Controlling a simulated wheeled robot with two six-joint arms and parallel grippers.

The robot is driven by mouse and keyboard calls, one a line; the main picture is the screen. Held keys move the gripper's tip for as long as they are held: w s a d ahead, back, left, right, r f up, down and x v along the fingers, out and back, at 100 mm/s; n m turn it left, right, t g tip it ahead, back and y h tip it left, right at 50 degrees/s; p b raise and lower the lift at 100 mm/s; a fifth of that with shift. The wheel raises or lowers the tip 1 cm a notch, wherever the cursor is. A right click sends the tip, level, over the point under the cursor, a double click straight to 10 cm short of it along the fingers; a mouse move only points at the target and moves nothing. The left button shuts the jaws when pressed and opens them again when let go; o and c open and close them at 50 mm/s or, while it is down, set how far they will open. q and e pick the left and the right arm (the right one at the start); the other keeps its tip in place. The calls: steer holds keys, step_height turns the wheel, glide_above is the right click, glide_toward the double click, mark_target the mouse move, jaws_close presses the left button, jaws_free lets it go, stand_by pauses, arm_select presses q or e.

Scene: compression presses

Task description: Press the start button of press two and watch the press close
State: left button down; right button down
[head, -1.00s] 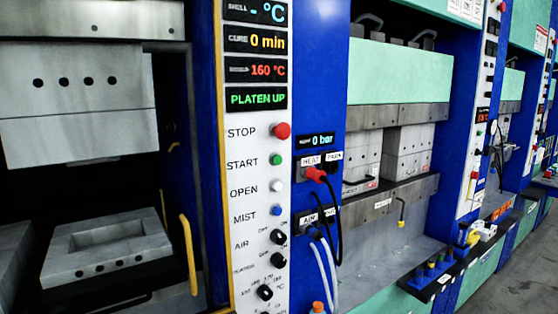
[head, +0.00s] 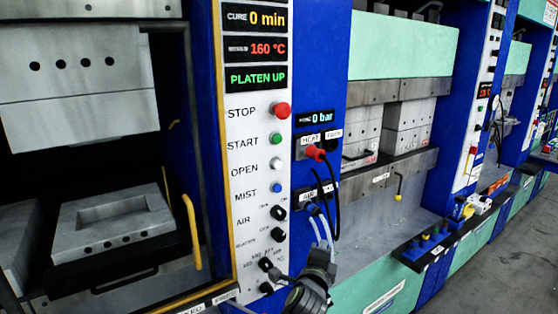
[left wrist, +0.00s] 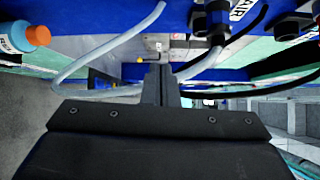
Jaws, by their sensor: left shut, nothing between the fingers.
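The start button (head: 276,139) is a green button on the white control panel, under the red stop button (head: 282,110) and above the white open button (head: 275,166). The display (head: 257,77) reads PLATEN UP. The press has an upper grey mould half (head: 75,80) raised clear of the lower mould (head: 110,225). Which press number this is I cannot read. My left gripper (head: 281,278) is low in the head view, beside the lower knobs and well below the start button. In the left wrist view its fingers (left wrist: 160,84) are shut and empty. My right gripper is not in view.
Red and blue connectors with hoses (head: 325,225) hang on the blue column right of the panel. A yellow handle (head: 191,232) stands left of it. Another press (head: 400,60) stands to the right. A bottle with an orange cap (left wrist: 38,35) shows in the left wrist view.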

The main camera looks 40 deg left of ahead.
mark_target(278, 139)
arm_select(q)
steer(key=s+r+t+y+p, duration=0.1)
steer(key=s+r, duration=0.3)
steer(key=r, duration=0.9)
steer(key=s+r+t+y+p, duration=0.1)
steer(key=s+r+y, duration=0.3)
steer(key=r, duration=0.9)
steer(key=shift+a+r+t+y, duration=0.2)
steer(key=shift+r+t+y, duration=0.15)
steer(key=shift+t, duration=0.45)
steer(key=shift+w, duration=0.1)
steer(key=shift+w+a, duration=0.55)
steer(key=shift+a, duration=0.8)
steer(key=shift+w+a, duration=0.6)
steer(key=shift+a, duration=0.8)
steer(key=shift+w+a, duration=0.55)
steer(key=shift+a, duration=0.8)
steer(key=shift+w+a, duration=0.15)
steer(key=shift+a, duration=0.2)
